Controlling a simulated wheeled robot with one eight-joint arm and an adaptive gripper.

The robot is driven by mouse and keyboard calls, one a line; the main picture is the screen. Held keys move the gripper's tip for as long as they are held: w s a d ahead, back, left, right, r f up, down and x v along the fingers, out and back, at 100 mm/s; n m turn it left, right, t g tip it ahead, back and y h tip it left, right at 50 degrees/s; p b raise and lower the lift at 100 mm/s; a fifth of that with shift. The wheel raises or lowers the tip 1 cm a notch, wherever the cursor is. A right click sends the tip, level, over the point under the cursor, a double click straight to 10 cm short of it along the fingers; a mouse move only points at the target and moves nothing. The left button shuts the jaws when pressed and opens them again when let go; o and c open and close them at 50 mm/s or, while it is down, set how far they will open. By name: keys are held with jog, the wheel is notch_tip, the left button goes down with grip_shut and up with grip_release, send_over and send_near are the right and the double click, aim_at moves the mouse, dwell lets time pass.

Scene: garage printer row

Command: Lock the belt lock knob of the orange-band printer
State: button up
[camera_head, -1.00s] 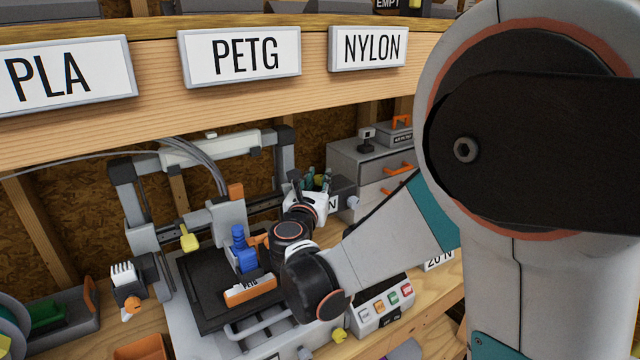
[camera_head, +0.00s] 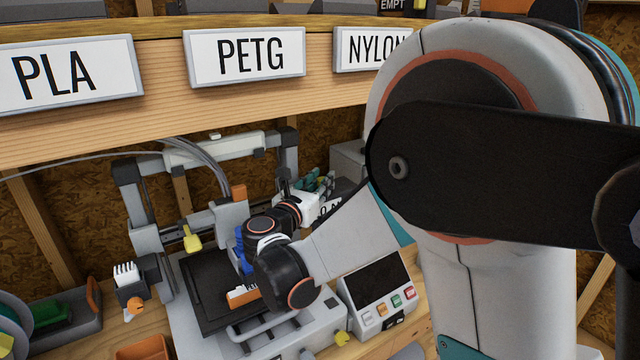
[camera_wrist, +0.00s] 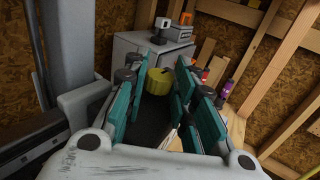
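The printer with orange parts (camera_head: 130,180) stands on the bench under the PETG sign in the head view. My gripper (camera_head: 322,183) reaches past the right side of its frame. In the wrist view my gripper (camera_wrist: 160,100) is open, its teal finger pads apart. A yellow ribbed knob (camera_wrist: 158,80) shows between the pads, toward the fingertips; whether they touch it I cannot tell. It looks like the belt lock knob, but its lock marking is not readable. In the head view this knob is hidden behind my gripper and arm.
A grey drawer cabinet (camera_wrist: 150,48) stands behind the knob. Other yellow knobs show at the printer's left (camera_head: 191,240) and front right (camera_head: 341,338). A control box (camera_head: 378,290) with coloured buttons sits right of the printer. The printer's upright (camera_wrist: 68,45) is close at left.

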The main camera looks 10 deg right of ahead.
jog(key=o, duration=0.3)
jog(key=v, duration=1.2)
